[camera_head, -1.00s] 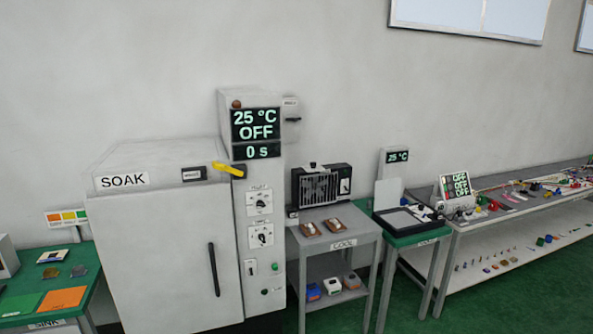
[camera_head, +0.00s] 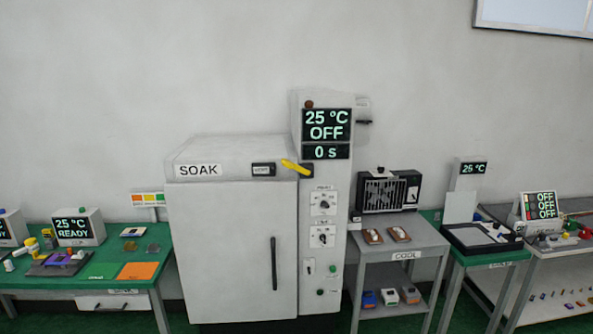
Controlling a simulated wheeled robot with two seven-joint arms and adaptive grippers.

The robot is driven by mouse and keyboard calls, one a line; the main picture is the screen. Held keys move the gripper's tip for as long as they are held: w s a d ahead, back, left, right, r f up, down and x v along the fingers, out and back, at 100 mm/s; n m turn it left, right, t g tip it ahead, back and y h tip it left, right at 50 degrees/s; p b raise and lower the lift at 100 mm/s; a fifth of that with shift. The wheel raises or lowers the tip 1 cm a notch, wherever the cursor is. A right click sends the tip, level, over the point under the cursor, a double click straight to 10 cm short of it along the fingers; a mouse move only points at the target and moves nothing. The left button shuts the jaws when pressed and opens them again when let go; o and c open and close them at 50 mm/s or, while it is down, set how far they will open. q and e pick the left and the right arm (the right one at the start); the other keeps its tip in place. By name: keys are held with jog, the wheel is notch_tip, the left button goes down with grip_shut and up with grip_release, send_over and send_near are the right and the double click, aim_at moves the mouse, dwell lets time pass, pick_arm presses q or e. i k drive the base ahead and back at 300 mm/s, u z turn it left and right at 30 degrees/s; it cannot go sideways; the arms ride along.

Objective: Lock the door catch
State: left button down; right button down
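The door catch (camera_head: 296,168) is a yellow lever on a dark mount at the top right of the SOAK oven's door. Its handle slants up to the left from the mount. The oven door (camera_head: 230,245) is a large light grey panel that looks shut, with a black vertical handle (camera_head: 274,263) near its right edge. Neither of my grippers shows in the head view.
A control column (camera_head: 326,133) reading 25 °C, OFF and 0 s stands right of the door. A green table (camera_head: 148,262) is at the left. The grey COOL cart (camera_head: 404,255) and a green-topped stand (camera_head: 489,259) are at the right. Green floor shows between the furniture.

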aim_at(285, 162)
jog(key=u, duration=0.45)
jog(key=i, duration=1)
jog(key=u, duration=0.35)
